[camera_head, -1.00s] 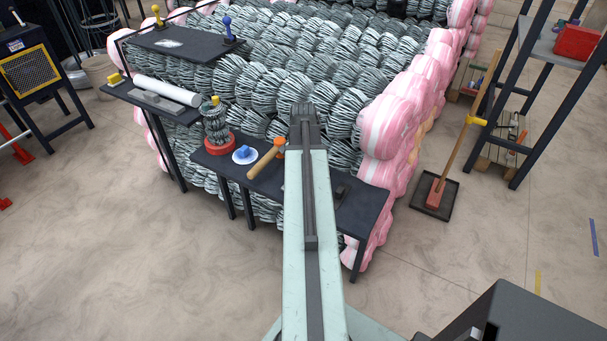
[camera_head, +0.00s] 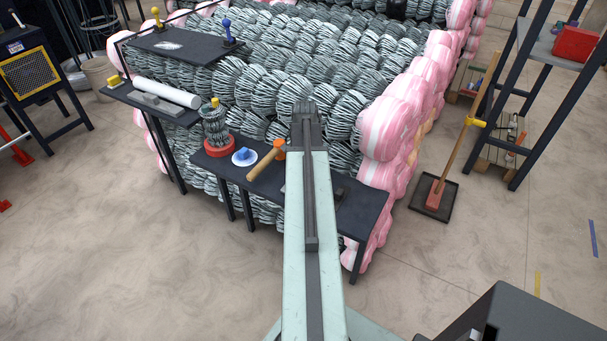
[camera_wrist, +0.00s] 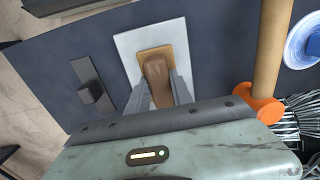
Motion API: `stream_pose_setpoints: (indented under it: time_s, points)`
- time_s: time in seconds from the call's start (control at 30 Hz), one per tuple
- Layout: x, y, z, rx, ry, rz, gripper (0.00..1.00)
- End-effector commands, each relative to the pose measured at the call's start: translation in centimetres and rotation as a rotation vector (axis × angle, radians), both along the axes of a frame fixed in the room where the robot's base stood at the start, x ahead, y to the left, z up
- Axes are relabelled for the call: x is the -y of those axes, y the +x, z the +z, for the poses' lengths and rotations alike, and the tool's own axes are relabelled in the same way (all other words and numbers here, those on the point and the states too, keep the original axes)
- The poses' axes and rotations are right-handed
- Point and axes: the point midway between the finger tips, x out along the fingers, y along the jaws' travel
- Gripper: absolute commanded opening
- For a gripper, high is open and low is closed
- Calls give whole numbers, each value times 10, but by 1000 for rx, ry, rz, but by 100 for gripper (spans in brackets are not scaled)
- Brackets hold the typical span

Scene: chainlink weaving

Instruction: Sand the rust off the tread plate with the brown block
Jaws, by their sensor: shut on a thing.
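The brown block (camera_wrist: 158,73) is between the two fingers of my gripper (camera_wrist: 162,88) in the wrist view, and my gripper is shut on it. A tan-orange patch (camera_wrist: 146,52) shows around and beyond the block; I cannot tell whether it is rust or the block's base. The pale tread plate (camera_wrist: 174,29) lies flat on the dark table beneath the block. I cannot tell whether the block touches the plate. In the head view my arm hides the plate, the block and the fingers.
The dark table (camera_head: 362,212) also holds a hammer with a wooden handle (camera_head: 263,163) and orange head, a blue item on a white disc (camera_head: 244,156), and a dark block-shaped fixture (camera_wrist: 92,90). Striped woven coils (camera_head: 330,75) rise behind. A broom (camera_head: 465,125) stands at right.

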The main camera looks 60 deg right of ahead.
Motion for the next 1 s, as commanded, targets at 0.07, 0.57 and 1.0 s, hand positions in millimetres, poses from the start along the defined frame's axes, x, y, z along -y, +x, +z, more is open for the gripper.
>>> stream_pose_setpoints:
  time_s: [0.07, 0.57, 1.0]
  points:
    - [5, 1, -1, 0, 0, -1, 0]
    - [28, 2, -4, 0, -1, -1, 0]
    - [43, 3, -2, 0, -3, -1, 0]
